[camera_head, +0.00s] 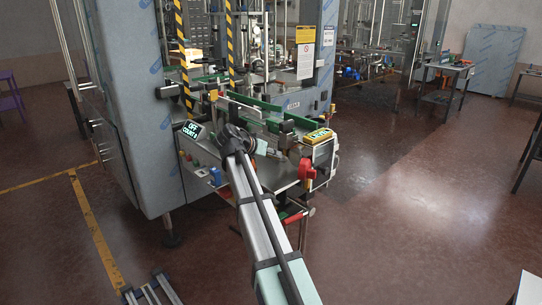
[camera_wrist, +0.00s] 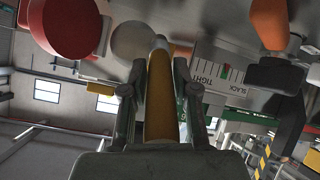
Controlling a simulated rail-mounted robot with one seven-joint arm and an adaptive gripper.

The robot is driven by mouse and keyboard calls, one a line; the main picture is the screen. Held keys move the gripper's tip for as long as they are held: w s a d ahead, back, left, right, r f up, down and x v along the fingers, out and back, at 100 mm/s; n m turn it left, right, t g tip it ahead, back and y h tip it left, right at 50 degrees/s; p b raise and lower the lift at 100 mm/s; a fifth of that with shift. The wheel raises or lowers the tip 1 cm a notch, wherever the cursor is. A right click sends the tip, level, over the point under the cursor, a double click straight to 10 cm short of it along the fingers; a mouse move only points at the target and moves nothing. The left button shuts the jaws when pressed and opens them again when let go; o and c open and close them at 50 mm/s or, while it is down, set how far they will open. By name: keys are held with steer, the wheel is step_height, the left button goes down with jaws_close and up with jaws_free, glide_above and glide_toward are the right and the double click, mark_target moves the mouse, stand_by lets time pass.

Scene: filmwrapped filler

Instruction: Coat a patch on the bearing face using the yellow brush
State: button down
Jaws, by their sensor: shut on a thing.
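In the wrist view my gripper (camera_wrist: 159,76) is shut on the yellow brush (camera_wrist: 160,112), with one dark finger on each side of its handle. The brush points away from the palm, and its pale narrow end (camera_wrist: 160,43) shows beyond the fingertips. A rounded grey surface (camera_wrist: 130,40) lies just beyond and left of that end. I cannot tell whether it is the bearing face or whether the brush touches it. In the head view my arm reaches to the machine's front table, and its dark wrist hides the brush and fingers.
A large red round part (camera_wrist: 62,28) is close on the left in the wrist view. An orange knob (camera_wrist: 269,22) and a TIGHT/SLACK label (camera_wrist: 222,72) are on the right. In the head view the grey machine cabinet (camera_head: 145,100) stands left of my arm; open floor (camera_head: 420,210) lies right.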

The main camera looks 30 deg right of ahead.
steer(key=shift+w+d, duration=0.15)
steer(key=shift+d, duration=0.3)
steer(key=shift+s+d, duration=0.3)
steer(key=shift+s, duration=0.75)
steer(key=shift+s+d, duration=0.3)
steer(key=shift+s, duration=0.75)
steer(key=shift+s+d, duration=0.3)
steer(key=shift+s, duration=0.75)
steer(key=shift+w, duration=0.1)
steer(key=shift+w+a+r, duration=0.1)
steer(key=shift+w+a, duration=0.15)
steer(key=shift+w, duration=0.65)
steer(key=shift+w+a, duration=0.2)
steer(key=shift+w, duration=0.65)
steer(key=shift+w+a+b, duration=0.2)
steer(key=shift+w+a, duration=0.05)
steer(key=shift+w, duration=0.45)
steer(key=shift+w+a+b, duration=0.15)
steer(key=shift+w+a, duration=0.1)
steer(key=shift+w, duration=0.4)
steer(key=shift+s+a, duration=0.1)
